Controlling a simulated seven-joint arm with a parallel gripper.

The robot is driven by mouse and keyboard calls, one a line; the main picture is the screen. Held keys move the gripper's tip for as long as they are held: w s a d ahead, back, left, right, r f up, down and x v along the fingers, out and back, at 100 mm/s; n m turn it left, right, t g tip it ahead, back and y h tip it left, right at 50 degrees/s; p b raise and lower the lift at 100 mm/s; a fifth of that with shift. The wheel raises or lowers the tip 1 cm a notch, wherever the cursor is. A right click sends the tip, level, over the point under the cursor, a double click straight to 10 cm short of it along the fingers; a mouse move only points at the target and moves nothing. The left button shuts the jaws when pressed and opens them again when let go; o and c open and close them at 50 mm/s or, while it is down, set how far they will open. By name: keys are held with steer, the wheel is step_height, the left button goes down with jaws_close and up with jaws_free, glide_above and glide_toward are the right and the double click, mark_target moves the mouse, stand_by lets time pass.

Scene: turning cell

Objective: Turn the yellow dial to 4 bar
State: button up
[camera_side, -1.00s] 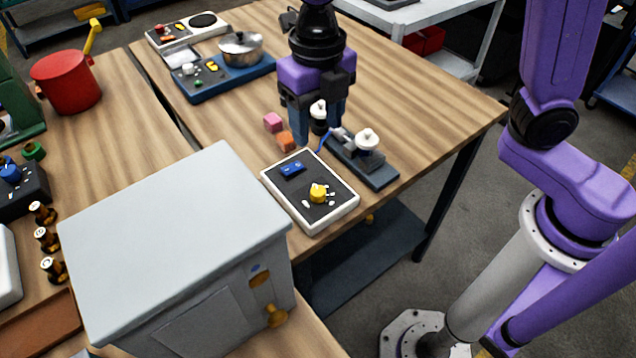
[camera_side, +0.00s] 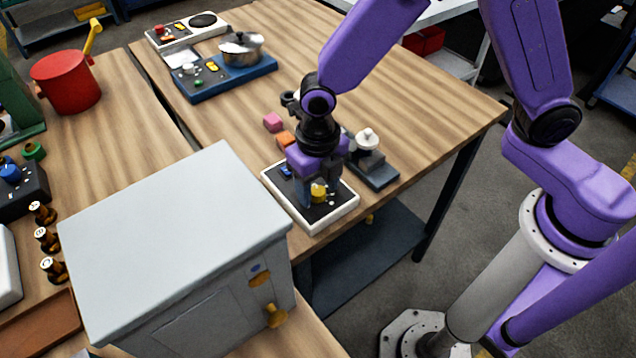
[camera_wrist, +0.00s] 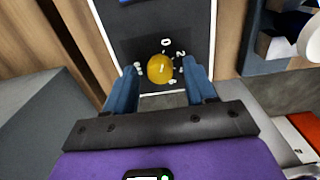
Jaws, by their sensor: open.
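The yellow dial (camera_side: 318,192) sits on a dark panel with a white frame (camera_side: 322,226) near the table's front edge. In the wrist view the yellow dial (camera_wrist: 160,69) shows round, with white marks around it, among them 0 and 2; the others are hard to read. A pale line on its top points roughly up toward the 0. My gripper (camera_side: 320,196) is over the panel, pointing down. In the wrist view my gripper (camera_wrist: 163,92) is open, one blue finger on each side of the dial and apart from it.
A blue label (camera_side: 286,170) is on the same panel. A dark base with a white knob (camera_side: 367,140) stands just right of it. A large grey box (camera_side: 170,220) stands close on the left.

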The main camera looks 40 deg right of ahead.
steer(key=shift+f, duration=0.1)
jaws_close()
stand_by(0.3)
steer(key=m, duration=0.4)
steer(key=shift+m, duration=0.4)
steer(key=m, duration=0.4)
steer(key=shift+m, duration=0.3)
steer(key=m, duration=0.4)
steer(key=shift+m, duration=2.1)
